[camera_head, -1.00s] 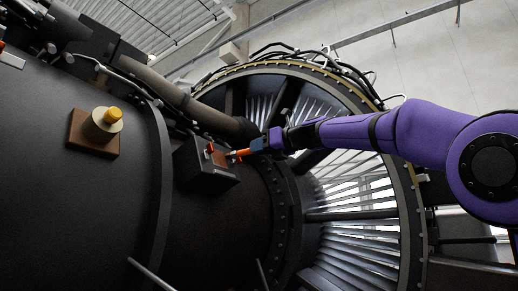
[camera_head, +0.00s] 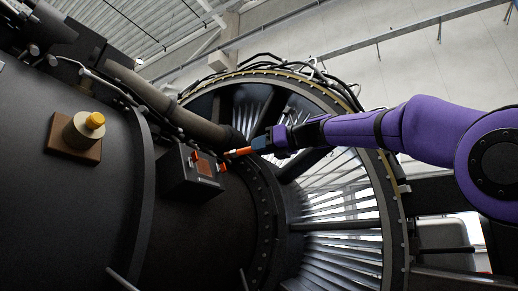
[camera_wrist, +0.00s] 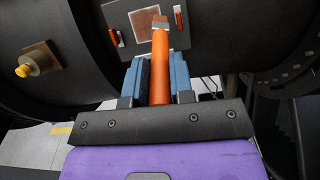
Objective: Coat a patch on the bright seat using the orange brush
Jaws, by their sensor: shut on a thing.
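The seat is a copper-brown square with a pale border (camera_wrist: 146,27) on the face of a dark box; it also shows in the head view (camera_head: 204,169). An orange upright piece stands on each side of it, left (camera_wrist: 113,38) and right (camera_wrist: 179,18). My gripper (camera_head: 258,147) is shut on the orange brush (camera_wrist: 160,70), its blue fingers on both sides of the handle. The brush (camera_head: 240,152) points left towards the box. In the wrist view its tip overlaps the seat's right edge; in the head view it sits up and right of the seat. Contact cannot be told.
The dark box (camera_head: 180,180) sits on the dark engine casing (camera_head: 70,210). A yellow-capped knob (camera_head: 84,128) on a brown block stands to the left. A pipe (camera_head: 165,105) runs above the box. The bladed fan ring (camera_head: 345,205) is behind my arm.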

